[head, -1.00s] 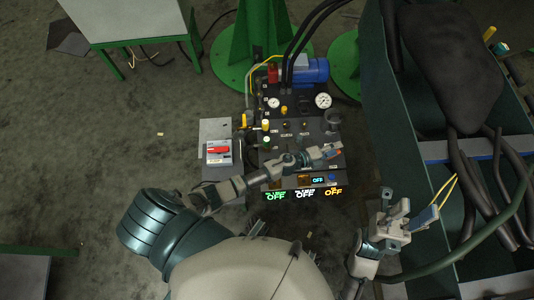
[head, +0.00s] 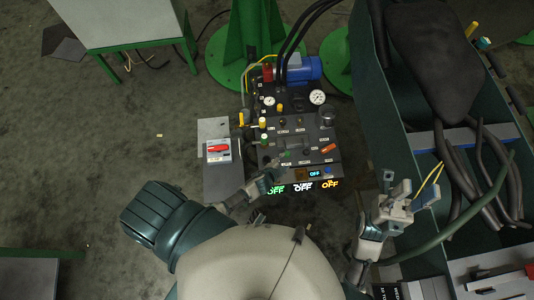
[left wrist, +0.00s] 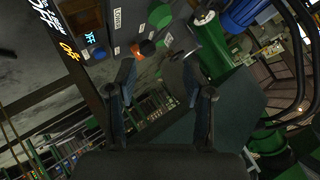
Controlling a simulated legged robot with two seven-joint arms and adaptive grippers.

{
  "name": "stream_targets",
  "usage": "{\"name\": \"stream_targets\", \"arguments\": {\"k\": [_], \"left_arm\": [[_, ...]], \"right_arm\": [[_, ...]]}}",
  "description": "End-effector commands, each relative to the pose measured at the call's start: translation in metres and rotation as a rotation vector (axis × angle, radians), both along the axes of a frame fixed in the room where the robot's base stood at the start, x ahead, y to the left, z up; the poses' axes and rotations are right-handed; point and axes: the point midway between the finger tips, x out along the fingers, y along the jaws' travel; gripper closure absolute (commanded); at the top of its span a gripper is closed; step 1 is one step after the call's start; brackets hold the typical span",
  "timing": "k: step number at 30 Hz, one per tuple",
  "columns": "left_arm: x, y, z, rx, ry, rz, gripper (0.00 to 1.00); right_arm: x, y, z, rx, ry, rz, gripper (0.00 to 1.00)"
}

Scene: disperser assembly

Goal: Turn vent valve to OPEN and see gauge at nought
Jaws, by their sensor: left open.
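The dark valve panel (head: 292,133) stands ahead of me in the head view. An orange handle (head: 328,148) lies at the panel's lower right; an orange knob (left wrist: 147,47) shows in the left wrist view. I cannot tell which control is the vent valve. My left gripper (head: 279,172) is over the panel's lower left edge, apart from the orange handle. Its fingers (left wrist: 158,80) are spread and empty. My right gripper (head: 410,195) is open and empty, right of the panel.
A grey box with a red switch (head: 217,149) adjoins the panel's left side. A blue motor (head: 303,68) and black hoses stand behind it. A dark green trough with hoses (head: 425,138) bounds the right. Lit OFF displays (head: 303,188) line the front.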

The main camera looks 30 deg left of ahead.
Motion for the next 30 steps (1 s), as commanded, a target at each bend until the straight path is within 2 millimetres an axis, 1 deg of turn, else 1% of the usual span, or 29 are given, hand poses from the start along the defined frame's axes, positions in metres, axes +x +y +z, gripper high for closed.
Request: {"name": "stream_targets", "arguments": {"k": [1, 6, 9, 13, 19, 30], "left_arm": [[-0.010, 0.004, -0.003, -0.013, 0.030, 0.027, 0.48], [-0.040, 0.017, -0.019, -0.055, 0.128, 0.116, 0.48], [-0.056, 0.023, -0.026, -0.076, 0.177, 0.159, 0.48], [-0.071, 0.028, -0.033, -0.095, 0.225, 0.201, 0.48], [-0.082, 0.031, -0.038, -0.108, 0.255, 0.227, 0.48], [-0.082, 0.031, -0.039, -0.108, 0.257, 0.228, 0.48]], "right_arm": [[0.000, 0.000, 0.004, 0.000, -0.003, 0.000, 0.60], [-0.001, 0.000, 0.011, 0.000, -0.007, 0.000, 0.60], [-0.002, 0.000, 0.014, 0.000, -0.008, -0.001, 0.60], [-0.002, 0.000, 0.017, 0.000, -0.010, 0.000, 0.60], [-0.002, 0.000, 0.018, 0.000, -0.010, 0.000, 0.60], [-0.002, 0.000, 0.018, 0.000, -0.010, 0.000, 0.60]]}}
